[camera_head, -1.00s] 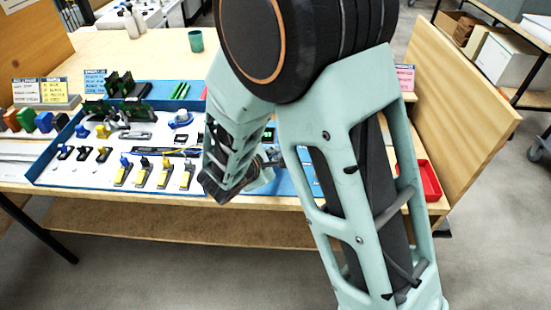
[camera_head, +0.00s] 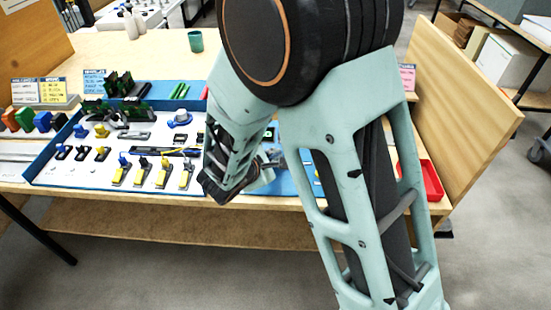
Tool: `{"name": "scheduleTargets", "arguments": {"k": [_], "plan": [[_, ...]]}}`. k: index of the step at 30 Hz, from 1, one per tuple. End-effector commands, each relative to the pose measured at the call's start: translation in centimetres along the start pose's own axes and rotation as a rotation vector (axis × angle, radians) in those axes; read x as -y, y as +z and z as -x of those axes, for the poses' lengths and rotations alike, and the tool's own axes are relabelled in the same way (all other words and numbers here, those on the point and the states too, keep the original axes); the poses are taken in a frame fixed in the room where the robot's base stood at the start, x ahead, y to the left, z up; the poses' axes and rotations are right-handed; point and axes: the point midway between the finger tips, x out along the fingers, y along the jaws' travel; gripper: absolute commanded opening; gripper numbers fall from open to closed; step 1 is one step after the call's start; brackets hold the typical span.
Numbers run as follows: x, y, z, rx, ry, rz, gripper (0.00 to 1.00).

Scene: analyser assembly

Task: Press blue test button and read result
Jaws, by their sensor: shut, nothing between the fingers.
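A blue round part on a pale base (camera_head: 180,119) sits near the back right of the white work surface (camera_head: 95,172); I cannot tell whether it is the test button. I see no readable result display; my arm covers much of this area.
Several yellow-and-dark parts (camera_head: 141,177) stand along the front of the blue-edged tray (camera_head: 42,160). Green boards (camera_head: 118,85), coloured blocks (camera_head: 25,119) and a green cup (camera_head: 196,41) are behind or left. A red bin (camera_head: 431,181) and a wooden side panel (camera_head: 460,110) bound the right.

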Motion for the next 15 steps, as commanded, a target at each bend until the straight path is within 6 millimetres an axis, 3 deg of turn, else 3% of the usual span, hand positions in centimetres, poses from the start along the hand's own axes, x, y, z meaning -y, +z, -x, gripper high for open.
{"name": "scheduleTargets", "arguments": {"k": [15], "plan": [[-0.65,0.63,0.87,-0.001,0.000,-0.001,0.00]]}}
